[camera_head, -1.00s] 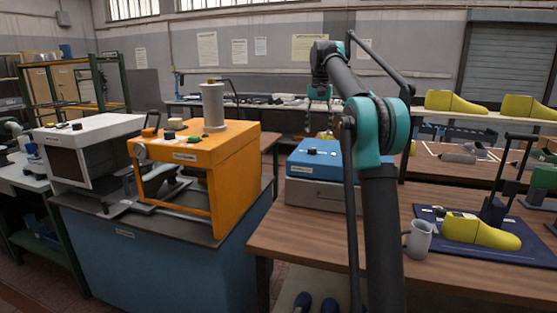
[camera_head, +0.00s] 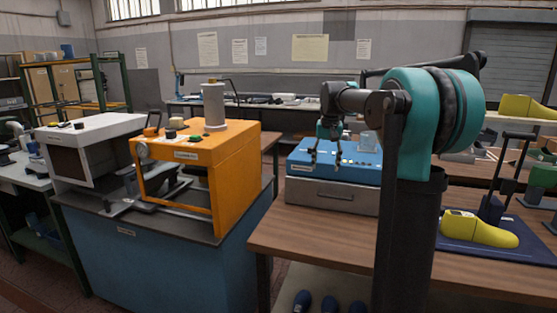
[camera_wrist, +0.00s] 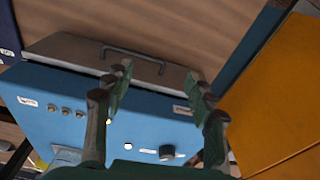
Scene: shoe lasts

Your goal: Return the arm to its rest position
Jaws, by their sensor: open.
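My gripper (camera_head: 325,162) hangs with its fingers pointing down in front of the blue-topped box (camera_head: 301,152), in the head view. It is open, with nothing between its fingers. In the wrist view the two dark green fingers of my gripper (camera_wrist: 160,86) are spread apart over the same box (camera_wrist: 75,110), whose knobs and handled grey drawer front show. My arm's elbow stands large at the right of the head view, bent, with the forearm reaching left.
An orange machine (camera_head: 228,160) stands left on a blue cabinet (camera_head: 160,262). A wooden bench (camera_head: 300,244) carries the blue-topped box. A yellow shoe last (camera_head: 480,231) lies on a dark blue mat (camera_head: 465,255) at the right. My arm hides part of the bench.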

